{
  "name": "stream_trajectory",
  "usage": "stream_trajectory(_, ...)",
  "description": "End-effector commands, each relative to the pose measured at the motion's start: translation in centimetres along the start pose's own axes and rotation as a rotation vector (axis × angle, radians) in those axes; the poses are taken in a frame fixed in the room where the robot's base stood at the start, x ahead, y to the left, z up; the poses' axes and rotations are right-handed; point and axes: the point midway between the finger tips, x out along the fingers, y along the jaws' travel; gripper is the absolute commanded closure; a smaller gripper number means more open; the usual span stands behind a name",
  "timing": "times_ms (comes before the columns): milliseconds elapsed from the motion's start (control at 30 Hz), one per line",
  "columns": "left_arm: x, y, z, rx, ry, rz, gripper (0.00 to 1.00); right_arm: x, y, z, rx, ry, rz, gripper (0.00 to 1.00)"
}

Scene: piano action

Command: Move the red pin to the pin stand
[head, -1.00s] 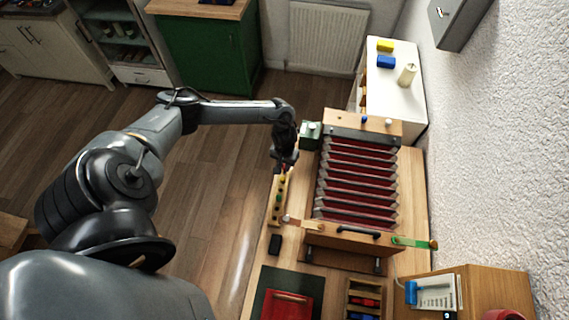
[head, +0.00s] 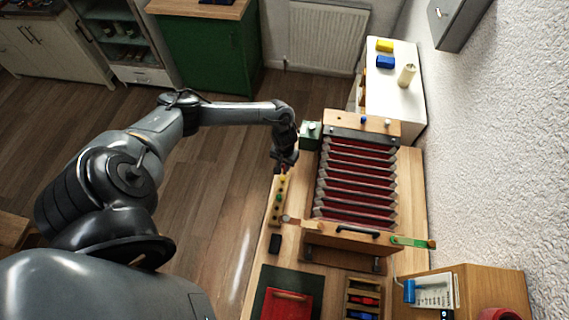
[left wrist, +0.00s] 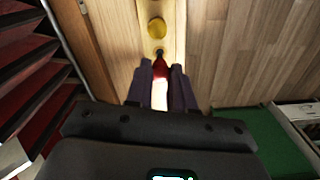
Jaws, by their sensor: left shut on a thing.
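The pin stand (head: 275,211) is a narrow wooden strip along the left edge of the worktable, with green and yellow pins in it. My left gripper (head: 283,169) is over its far end. In the left wrist view, the left gripper (left wrist: 161,82) is shut on the red pin (left wrist: 160,69), whose dark tip points at the stand (left wrist: 145,38). The tip is at or just over a hole beside the yellow pin (left wrist: 156,28); I cannot tell whether it is inside. My right gripper is not in view.
The bellows frame (head: 355,180) stands close to the right of the stand. A small green box (head: 310,136) is near the left gripper. A black block (head: 275,243) lies below the stand. Open floor (head: 215,190) is to the left.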

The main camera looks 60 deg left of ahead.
Motion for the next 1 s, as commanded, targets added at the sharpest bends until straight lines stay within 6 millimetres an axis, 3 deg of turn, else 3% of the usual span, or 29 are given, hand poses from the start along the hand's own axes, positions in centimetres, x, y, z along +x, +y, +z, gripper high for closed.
stream_trajectory(1000, 0.1, -0.04, -0.01, 0.0, 0.0, 0.0, 1.0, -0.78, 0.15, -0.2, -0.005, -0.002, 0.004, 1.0)
